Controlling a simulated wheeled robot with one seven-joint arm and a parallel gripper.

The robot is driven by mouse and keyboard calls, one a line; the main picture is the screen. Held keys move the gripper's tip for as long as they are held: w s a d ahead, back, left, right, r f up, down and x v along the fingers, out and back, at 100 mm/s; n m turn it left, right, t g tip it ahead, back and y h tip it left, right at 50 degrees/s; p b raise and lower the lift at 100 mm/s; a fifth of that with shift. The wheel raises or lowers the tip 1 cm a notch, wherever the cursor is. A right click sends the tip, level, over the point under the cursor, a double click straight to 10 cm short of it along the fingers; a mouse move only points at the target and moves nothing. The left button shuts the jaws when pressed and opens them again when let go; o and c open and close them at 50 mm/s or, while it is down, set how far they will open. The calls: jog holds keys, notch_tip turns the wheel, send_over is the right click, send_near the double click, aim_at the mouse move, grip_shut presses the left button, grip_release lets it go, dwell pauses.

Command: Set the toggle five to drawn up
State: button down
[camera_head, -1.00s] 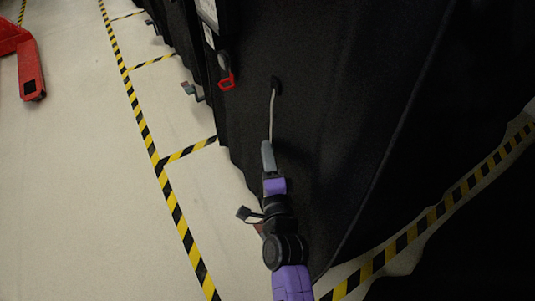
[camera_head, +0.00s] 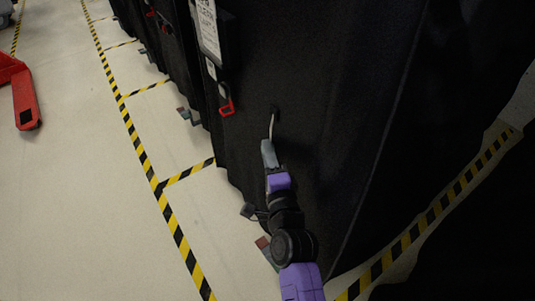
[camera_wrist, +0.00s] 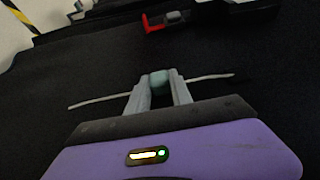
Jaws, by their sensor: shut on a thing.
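The toggle (camera_wrist: 158,80) is a small teal-grey piece between my fingertips in the wrist view. My gripper (camera_wrist: 158,90) is shut on it. In the head view my gripper (camera_head: 268,148) hides the toggle against the black cover (camera_head: 330,90). A pale cord (camera_head: 271,127) runs from a dark eyelet (camera_head: 275,112) in the cover down to my fingertips, with a short stretch showing. In the wrist view the cord (camera_wrist: 100,101) leaves the toggle on both sides. I cannot read a number on the toggle.
A red clip (camera_head: 227,108) hangs under a label holder (camera_head: 207,35) left of the eyelet. More covered carts stand in a row behind. Yellow-black tape (camera_head: 146,155) marks the floor. A red pallet-truck-like thing (camera_head: 25,100) stands far left.

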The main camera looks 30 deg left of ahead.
notch_tip(320, 180, up, 2)
jog(key=shift+r+p, duration=0.2)
jog(key=shift+p, duration=0.55)
jog(key=c, duration=1.1)
grip_release()
jog(key=v, duration=0.7)
jog(key=shift+s+d, duration=0.3)
jog(key=shift+d, duration=0.05)
